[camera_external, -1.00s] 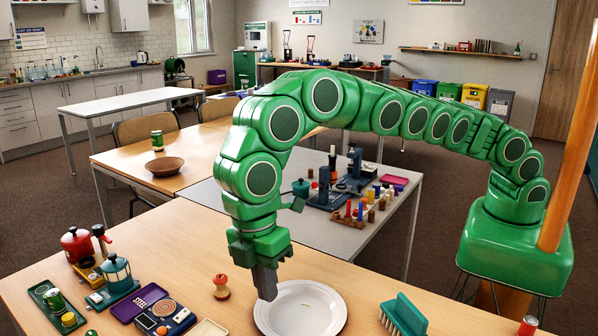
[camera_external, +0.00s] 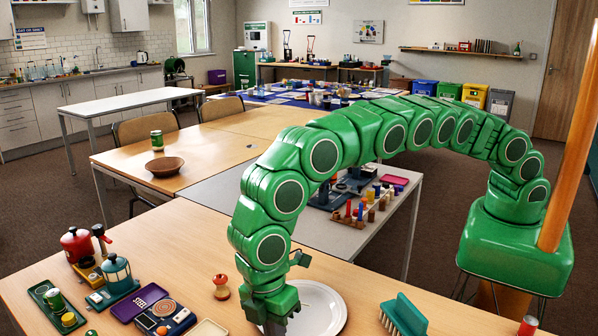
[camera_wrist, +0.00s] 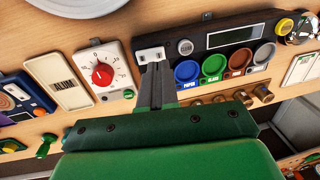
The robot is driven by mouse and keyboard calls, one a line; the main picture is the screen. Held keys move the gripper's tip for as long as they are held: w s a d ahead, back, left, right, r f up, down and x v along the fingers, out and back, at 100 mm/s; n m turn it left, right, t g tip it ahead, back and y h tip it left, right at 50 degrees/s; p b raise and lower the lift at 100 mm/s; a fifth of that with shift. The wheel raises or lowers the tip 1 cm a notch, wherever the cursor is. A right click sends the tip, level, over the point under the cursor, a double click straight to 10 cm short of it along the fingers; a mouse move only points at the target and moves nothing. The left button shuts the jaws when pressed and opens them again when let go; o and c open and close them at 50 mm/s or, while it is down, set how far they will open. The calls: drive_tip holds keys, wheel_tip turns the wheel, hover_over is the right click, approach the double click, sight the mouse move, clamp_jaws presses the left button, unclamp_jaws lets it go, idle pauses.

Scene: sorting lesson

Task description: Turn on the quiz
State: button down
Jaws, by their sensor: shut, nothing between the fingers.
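The quiz panel (camera_wrist: 228,58) lies on the wooden table in the wrist view, a dark board with a blank display and a row of blue, green, brown and grey round buttons. A small white switch plate (camera_wrist: 150,54) sits at its left end. My gripper (camera_wrist: 154,70) is shut and empty, its fingertips right at the lower edge of the switch plate. I cannot tell whether they touch it. In the external view my gripper is low in front of the white plate, its fingertips out of sight; the quiz panel is not seen there.
A white timer with a red dial (camera_wrist: 102,74) and a cream labelled block (camera_wrist: 59,81) stand left of the panel. Several brown knobs (camera_wrist: 262,94) lie below it. A white plate (camera_external: 325,299) and a teal brush (camera_external: 403,315) are on the table.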

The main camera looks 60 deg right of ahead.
drive_tip(key=shift+s+f, duration=0.15)
drive_tip(key=shift+f, duration=0.65)
drive_tip(key=shift+s+f, duration=0.1)
drive_tip(key=shift+f, duration=0.65)
drive_tip(key=shift+f, duration=0.1)
drive_tip(key=shift+s+f+t, duration=0.15)
drive_tip(key=shift+f+t, duration=0.05)
drive_tip(key=shift+t, duration=0.2)
